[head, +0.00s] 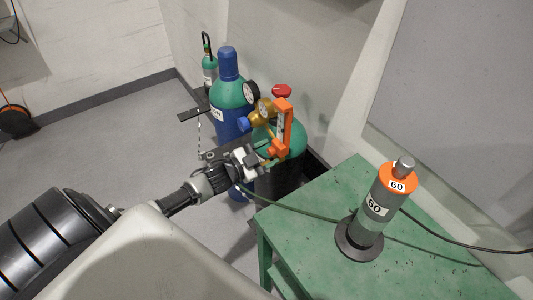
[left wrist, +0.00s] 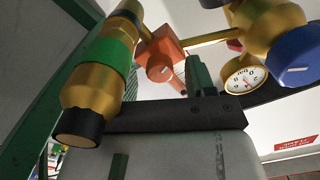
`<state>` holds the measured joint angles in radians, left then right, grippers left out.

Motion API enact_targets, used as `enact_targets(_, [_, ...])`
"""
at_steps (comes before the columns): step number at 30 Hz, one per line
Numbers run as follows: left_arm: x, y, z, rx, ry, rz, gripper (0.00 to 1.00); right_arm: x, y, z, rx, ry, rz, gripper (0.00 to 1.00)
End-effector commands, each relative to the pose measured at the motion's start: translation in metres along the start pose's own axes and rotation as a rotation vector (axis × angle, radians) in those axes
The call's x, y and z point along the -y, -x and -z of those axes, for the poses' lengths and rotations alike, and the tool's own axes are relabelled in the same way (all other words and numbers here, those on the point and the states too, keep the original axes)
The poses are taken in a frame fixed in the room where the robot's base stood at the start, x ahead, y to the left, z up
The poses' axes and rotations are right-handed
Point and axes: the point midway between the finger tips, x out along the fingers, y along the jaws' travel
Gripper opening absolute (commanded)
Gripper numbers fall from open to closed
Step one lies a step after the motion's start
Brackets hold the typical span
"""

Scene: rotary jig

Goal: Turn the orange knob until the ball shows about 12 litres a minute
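The orange knob (left wrist: 160,65) shows in the left wrist view with a pale mark on its face. In the head view the orange flowmeter body (head: 285,122) stands upright beside the brass regulator (head: 265,110) on the green-topped cylinder (head: 293,140). My left gripper (head: 262,158) is just below the flowmeter. In the left wrist view its fingers (left wrist: 165,85) appear apart, with the knob beyond and between them; I cannot tell whether they touch it. The ball and its scale cannot be read. My right gripper is not in view.
A gauge (left wrist: 245,78) and a blue knob (left wrist: 298,55) are close by on the right. A brass fitting with a green band (left wrist: 110,50) is close on the left. A green table (head: 315,225) holds a grey cylinder (head: 372,215) marked 60. A blue-and-green cylinder (head: 229,95) stands behind.

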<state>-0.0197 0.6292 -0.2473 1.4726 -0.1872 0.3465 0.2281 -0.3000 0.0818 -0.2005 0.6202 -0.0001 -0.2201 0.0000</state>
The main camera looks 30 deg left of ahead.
Motion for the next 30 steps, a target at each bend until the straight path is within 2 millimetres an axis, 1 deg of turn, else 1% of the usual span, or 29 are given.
enact_targets(7, [0.000, 0.001, 0.000, 0.000, 0.001, 0.000, 0.54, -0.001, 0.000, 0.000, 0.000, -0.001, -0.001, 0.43])
enact_targets(11, [-0.001, 0.011, -0.002, 0.002, 0.002, -0.001, 0.54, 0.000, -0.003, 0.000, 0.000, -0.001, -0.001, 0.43])
enact_targets(14, [-0.002, 0.027, -0.002, 0.002, 0.002, -0.003, 0.54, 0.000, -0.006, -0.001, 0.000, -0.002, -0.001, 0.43])
enact_targets(21, [-0.002, 0.074, -0.003, 0.004, 0.002, -0.002, 0.54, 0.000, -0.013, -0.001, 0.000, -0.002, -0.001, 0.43])
enact_targets(24, [-0.002, 0.089, -0.002, 0.003, 0.002, -0.002, 0.54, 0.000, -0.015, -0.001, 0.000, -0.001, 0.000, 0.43])
enact_targets(27, [-0.001, 0.100, -0.001, 0.001, 0.002, 0.000, 0.54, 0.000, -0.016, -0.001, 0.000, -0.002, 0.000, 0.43])
enact_targets(30, [-0.001, 0.106, -0.001, 0.001, 0.001, -0.001, 0.54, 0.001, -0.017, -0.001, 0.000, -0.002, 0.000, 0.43])
